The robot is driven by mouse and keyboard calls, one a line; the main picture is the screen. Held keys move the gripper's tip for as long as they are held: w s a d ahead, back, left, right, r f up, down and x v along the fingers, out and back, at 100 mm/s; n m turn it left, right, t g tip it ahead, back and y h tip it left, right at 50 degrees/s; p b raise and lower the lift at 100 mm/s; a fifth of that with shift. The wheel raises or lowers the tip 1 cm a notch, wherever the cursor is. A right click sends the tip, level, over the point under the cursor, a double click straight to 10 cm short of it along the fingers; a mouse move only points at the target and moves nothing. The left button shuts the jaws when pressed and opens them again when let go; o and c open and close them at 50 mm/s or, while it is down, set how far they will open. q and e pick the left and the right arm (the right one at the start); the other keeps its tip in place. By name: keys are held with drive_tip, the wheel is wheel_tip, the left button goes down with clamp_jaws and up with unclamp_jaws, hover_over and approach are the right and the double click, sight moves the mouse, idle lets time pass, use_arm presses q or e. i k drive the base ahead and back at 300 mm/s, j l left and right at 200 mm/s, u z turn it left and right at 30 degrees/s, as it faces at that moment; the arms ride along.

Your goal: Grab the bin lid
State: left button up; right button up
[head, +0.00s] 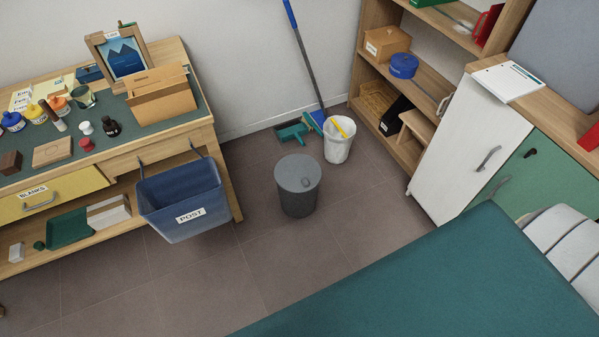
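The bin lid (291,171) is a round grey disc with a small knob (305,182) near its right side. It rests on top of the dark grey bin (298,204), which stands upright on the tiled floor near the middle of the head view. The lid covers the bin's opening, so the inside is hidden. Neither of my grippers shows in the head view.
A wooden desk (190,138) with a blue POST box (182,195) hanging from it stands left of the bin. A white bucket (338,148), a broom (309,67) and a dustpan (291,131) are behind. A teal surface (430,285) fills the lower right. Floor around the bin is clear.

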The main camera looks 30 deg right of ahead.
sight(295, 173)
drive_tip(key=i+j+z, duration=0.15)
drive_tip(key=i+z, duration=0.15)
drive_tip(key=i, duration=0.2)
drive_tip(key=i+j+z, duration=0.2)
drive_tip(key=i+z, duration=0.15)
drive_tip(key=i, duration=0.1)
